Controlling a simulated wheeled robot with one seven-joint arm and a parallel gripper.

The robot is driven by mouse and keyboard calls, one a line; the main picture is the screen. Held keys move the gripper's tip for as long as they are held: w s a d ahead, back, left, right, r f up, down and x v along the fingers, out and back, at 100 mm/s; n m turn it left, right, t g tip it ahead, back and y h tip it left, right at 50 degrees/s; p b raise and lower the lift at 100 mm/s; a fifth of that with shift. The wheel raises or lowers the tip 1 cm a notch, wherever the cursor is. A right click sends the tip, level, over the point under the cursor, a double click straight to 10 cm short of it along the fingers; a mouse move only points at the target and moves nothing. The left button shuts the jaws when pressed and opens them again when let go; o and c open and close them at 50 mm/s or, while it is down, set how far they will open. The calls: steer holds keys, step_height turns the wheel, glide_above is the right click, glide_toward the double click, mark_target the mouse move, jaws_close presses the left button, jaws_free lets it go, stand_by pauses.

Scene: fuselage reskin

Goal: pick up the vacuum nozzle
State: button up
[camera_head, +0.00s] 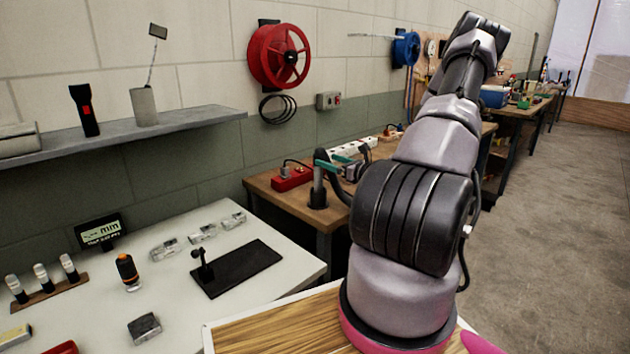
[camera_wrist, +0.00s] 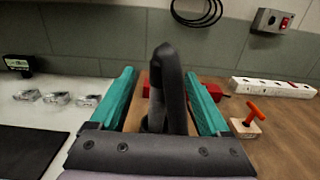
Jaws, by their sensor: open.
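The vacuum nozzle (camera_head: 318,188) appears as a grey upright tube in a dark round holder on the wooden bench, with a black hose curving beside it. In the wrist view a dark curved piece, apparently the nozzle (camera_wrist: 170,85), rises between the two teal fingers. My gripper (camera_wrist: 160,78) is open, with one finger on each side of that piece. Small gaps show, and I cannot tell whether either finger touches it. In the head view my gripper (camera_head: 327,163) is partly hidden behind my arm, its teal finger near the tube's top.
A red box (camera_head: 291,177) and a white power strip (camera_head: 352,148) lie behind on the bench (camera_head: 265,190). An orange-handled tool (camera_wrist: 250,116) stands to the right in the wrist view. A white table (camera_head: 195,300) with small items is at left. The floor at right is clear.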

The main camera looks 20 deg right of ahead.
mark_target(319, 157)
steer(key=shift+d+x, duration=0.1)
steer(key=shift+x, duration=1.4)
steer(key=shift+d+x, duration=0.15)
steer(key=shift+x, duration=1.35)
steer(key=shift+f, duration=0.1)
jaws_close()
